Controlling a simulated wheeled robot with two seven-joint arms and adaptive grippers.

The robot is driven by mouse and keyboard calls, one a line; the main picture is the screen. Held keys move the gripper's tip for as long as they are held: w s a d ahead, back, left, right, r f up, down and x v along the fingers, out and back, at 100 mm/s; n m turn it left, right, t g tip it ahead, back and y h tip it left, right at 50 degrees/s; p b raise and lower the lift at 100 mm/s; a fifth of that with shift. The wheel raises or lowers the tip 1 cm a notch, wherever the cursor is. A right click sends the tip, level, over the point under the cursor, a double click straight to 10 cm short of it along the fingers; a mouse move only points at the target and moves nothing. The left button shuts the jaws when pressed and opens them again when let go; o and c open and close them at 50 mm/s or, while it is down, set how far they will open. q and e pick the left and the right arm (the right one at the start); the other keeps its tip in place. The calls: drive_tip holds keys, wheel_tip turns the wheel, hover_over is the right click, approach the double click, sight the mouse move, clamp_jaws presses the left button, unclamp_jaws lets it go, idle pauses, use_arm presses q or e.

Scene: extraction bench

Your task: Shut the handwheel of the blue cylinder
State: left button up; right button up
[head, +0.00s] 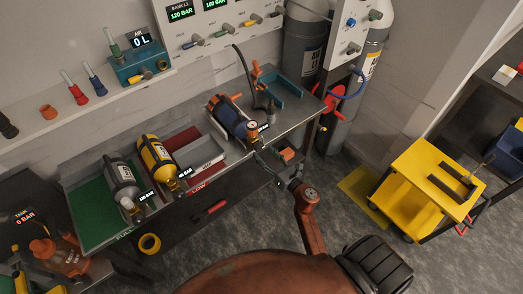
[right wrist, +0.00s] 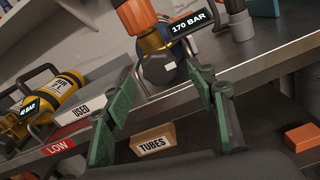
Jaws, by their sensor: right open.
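The blue cylinder (head: 229,116) lies on the metal bench in the head view, with orange parts around it and its valve end toward my right gripper. In the right wrist view a dark rounded part (right wrist: 160,68) with a small pale mark is at the valve end, below an orange part (right wrist: 134,17) and beside a 170 BAR label. I cannot tell clearly which part is the handwheel. My right gripper (head: 262,154) is open just in front of the valve end; its green-padded fingers (right wrist: 168,86) have nothing between them. My left gripper is not in view.
A yellow cylinder (head: 157,157) and a grey cylinder (head: 121,181) lie to the left on the bench. A box marked TUBES (right wrist: 153,142) is below the bench edge. A hose stand (head: 269,104) is behind the valve. A yellow cart (head: 420,182) stands right, across open floor.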

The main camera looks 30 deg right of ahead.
drive_tip(key=shift+w, duration=1.45)
drive_tip(key=shift+c, duration=0.2)
drive_tip(key=c, duration=1.1)
